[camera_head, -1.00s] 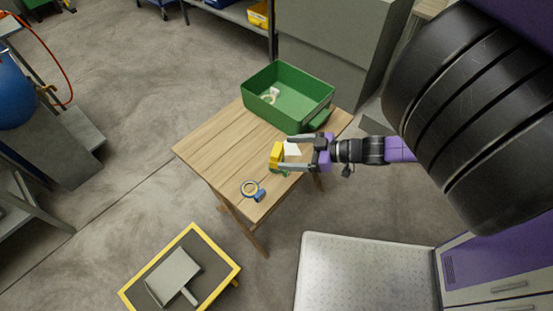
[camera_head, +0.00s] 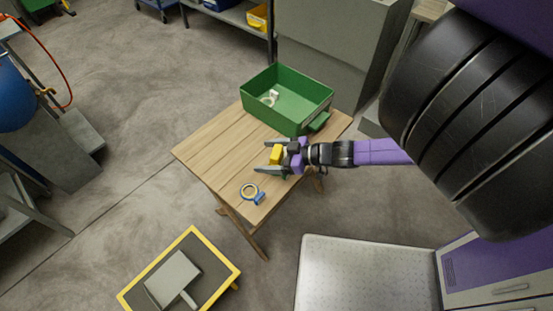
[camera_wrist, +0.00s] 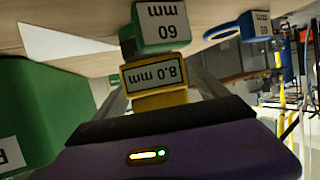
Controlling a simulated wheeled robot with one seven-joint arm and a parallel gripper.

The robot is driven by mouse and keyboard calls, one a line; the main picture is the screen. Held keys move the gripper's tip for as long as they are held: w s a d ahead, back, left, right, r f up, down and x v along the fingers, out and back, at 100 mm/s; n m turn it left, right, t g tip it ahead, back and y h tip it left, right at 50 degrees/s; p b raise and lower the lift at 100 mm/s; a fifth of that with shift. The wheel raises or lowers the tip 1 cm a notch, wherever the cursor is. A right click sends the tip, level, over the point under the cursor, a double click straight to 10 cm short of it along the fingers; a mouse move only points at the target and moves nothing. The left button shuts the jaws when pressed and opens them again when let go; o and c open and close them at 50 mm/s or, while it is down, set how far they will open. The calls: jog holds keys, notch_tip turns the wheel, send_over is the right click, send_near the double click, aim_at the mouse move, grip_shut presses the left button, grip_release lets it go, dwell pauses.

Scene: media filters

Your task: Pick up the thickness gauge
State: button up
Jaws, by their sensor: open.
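A yellow block (camera_wrist: 155,76) labelled "8.0 mm", likely the thickness gauge, is joined to or touching a green block (camera_wrist: 160,30) labelled "60 mm"; I cannot tell which. In the head view the yellow part (camera_head: 276,154) is at the table's right side. My gripper (camera_head: 263,157) is open, with one finger on each side of the yellow part. In the wrist view the fingers flank it, and its near end is close to the palm. The green part is mostly hidden in the head view.
A green bin (camera_head: 287,97) with a small pale item inside stands just behind my gripper on the wooden table (camera_head: 215,150). A blue ring with a tag (camera_head: 250,192) lies near the front corner. A white sheet (camera_wrist: 65,43) lies close by. The table's left part is clear.

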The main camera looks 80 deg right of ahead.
jog(key=c, duration=1.6)
grip_shut()
jog(key=shift+r, duration=0.15)
